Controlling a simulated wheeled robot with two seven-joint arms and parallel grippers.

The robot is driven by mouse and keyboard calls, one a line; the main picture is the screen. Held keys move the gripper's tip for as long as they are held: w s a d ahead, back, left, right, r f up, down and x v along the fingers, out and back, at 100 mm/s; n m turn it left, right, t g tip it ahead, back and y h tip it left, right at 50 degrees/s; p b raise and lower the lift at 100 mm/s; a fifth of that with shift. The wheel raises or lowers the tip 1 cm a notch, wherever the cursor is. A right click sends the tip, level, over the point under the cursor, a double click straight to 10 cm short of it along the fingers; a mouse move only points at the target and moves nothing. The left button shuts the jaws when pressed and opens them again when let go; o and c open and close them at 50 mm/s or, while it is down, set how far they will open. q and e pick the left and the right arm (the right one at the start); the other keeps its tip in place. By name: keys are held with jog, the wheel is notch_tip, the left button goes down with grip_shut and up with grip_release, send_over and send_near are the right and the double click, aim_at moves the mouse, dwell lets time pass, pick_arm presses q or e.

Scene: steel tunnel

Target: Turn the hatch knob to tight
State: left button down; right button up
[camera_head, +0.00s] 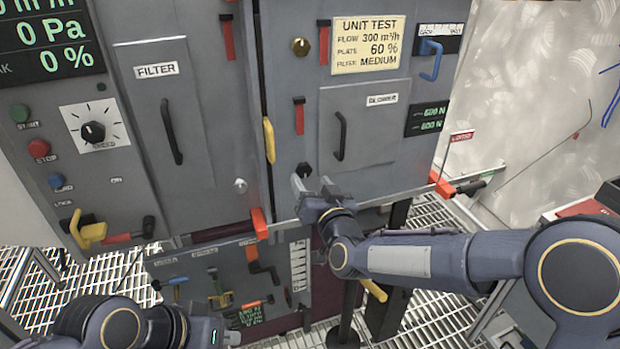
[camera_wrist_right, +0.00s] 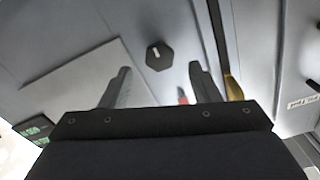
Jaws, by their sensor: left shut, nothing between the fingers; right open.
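The hatch knob (camera_head: 304,169) is a small black hexagonal knob on the grey panel, below and left of the small hatch door with the black handle. In the right wrist view the knob (camera_wrist_right: 159,54) has a short white mark on its face. My right gripper (camera_head: 313,184) is just below the knob in the head view. In the right wrist view my right gripper (camera_wrist_right: 160,82) is open and empty, its fingers apart, with the knob beyond the gap between them. They look clear of the knob.
The hatch door (camera_head: 365,135) is closed, with a red latch at its upper left. A yellow handle (camera_head: 269,140) stands left of the knob, beside the seam. A rail (camera_head: 395,198) with orange clamps runs below the panel. A filter door (camera_head: 165,115) is further left.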

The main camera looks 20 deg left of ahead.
aim_at(305, 172)
jog(key=shift+x, duration=1.8)
jog(key=shift+c, duration=0.2)
jog(key=c, duration=0.9)
